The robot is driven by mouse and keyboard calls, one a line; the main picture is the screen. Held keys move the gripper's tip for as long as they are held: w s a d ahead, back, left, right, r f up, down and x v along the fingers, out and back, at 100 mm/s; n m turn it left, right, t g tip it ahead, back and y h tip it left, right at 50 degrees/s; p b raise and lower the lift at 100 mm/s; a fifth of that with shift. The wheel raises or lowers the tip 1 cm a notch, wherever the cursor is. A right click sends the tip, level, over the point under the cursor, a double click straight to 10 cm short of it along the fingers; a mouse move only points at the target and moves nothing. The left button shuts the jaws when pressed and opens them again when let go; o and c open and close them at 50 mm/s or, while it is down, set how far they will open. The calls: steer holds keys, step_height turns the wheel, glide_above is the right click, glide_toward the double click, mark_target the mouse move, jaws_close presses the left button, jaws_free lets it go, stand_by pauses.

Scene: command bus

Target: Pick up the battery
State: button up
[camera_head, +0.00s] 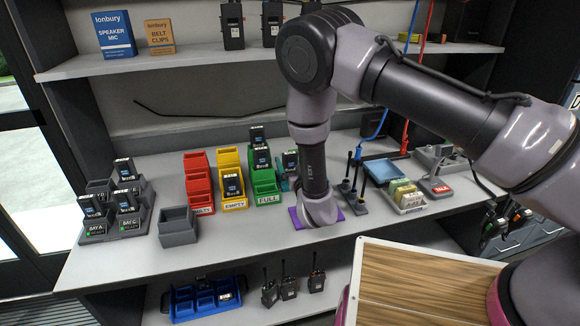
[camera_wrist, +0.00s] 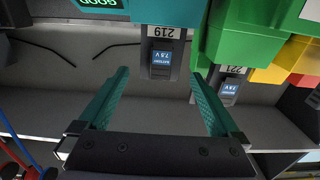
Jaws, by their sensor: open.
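My gripper (camera_wrist: 159,74) is open and empty in the wrist view, with its two green fingers spread. A dark battery (camera_wrist: 162,62) marked 219, with a blue 7.5 V label, stands between the fingertip lines, at or just past the tips. It adjoins a teal holder (camera_wrist: 170,10) with a green lit display beside it. A second battery (camera_wrist: 228,88), marked 221, is at a green bin (camera_wrist: 250,45) outside the right finger. In the head view a battery (camera_head: 290,160) shows by the teal holder, beside my arm. My fingers are hidden there by the arm.
Green (camera_head: 265,186), yellow (camera_head: 233,202) and red bins (camera_head: 200,190) stand left of my arm, some holding batteries. A charger bank (camera_head: 118,225) with several batteries is at far left, near an empty grey box (camera_head: 178,227). Upright antennas and a white tray (camera_head: 405,203) stand right.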

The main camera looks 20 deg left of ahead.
steer(key=shift+c, duration=0.3)
jaws_close()
step_height(320, 180, up, 10)
stand_by(0.5)
